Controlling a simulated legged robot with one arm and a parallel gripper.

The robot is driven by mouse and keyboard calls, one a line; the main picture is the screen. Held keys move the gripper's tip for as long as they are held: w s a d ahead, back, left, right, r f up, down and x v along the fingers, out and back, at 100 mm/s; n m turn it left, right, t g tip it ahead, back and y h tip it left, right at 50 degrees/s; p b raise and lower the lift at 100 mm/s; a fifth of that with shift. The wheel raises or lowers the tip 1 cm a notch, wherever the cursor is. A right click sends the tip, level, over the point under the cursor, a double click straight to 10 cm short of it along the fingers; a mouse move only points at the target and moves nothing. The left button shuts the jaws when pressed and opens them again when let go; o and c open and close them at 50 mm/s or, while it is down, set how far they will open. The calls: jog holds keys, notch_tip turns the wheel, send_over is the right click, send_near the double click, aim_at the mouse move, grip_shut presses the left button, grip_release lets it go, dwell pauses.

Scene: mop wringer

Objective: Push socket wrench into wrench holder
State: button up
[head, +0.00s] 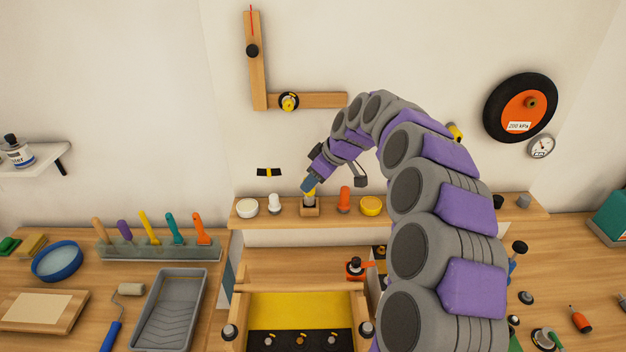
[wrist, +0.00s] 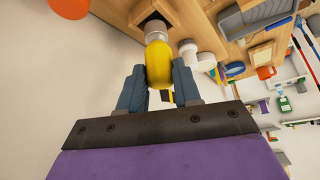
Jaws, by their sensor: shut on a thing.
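My gripper (head: 309,186) is above the shelf on the back wall, shut on the socket wrench (head: 311,194). In the wrist view the wrench's yellow handle (wrist: 164,66) sits between the two blue-grey fingers of my gripper (wrist: 159,82). Its grey metal end (wrist: 155,28) points away from me at the dark opening of the wooden wrench holder (wrist: 143,9). In the head view the wrench holder (head: 310,211) is a small wooden block on the shelf, directly below the wrench. The metal end is at the opening; I cannot tell how deep it is.
The shelf (head: 440,212) also holds a white knob (head: 274,204), a white round pot (head: 247,207), an orange piece (head: 345,200) and a yellow round piece (head: 371,205), close on both sides. A black-and-yellow strip (head: 269,172) is on the wall behind.

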jog(key=shift+f+b, duration=0.65)
jog(key=shift+f, duration=0.6)
dwell(1.0)
jog(key=o, duration=1.1)
jog(key=p+v, duration=0.2)
jog(key=v, duration=1.5)
jog(key=s+a+f+m+g+h, duration=0.1)
jog(key=s+m, duration=0.1)
jog(key=s, duration=0.7)
jog(key=s+a+f+m+g+h, duration=0.1)
jog(key=s+a+f, duration=0.1)
jog(key=s, duration=0.7)
jog(key=s+d+f+m+g+h, duration=0.1)
jog(key=s+d+f+m, duration=0.1)
jog(key=s, duration=0.7)
jog(key=s+d+f+m+g+h, duration=0.1)
jog(key=s+d+f+m, duration=0.2)
jog(key=s+f, duration=0.3)
jog(key=s+d+f+m+g+h, duration=0.1)
jog(key=s+d+f+m, duration=0.2)
jog(key=s, duration=0.8)
jog(key=shift+s+f+m, duration=0.35)
jog(key=shift+f+m, duration=0.15)
jog(key=shift+f, duration=0.35)
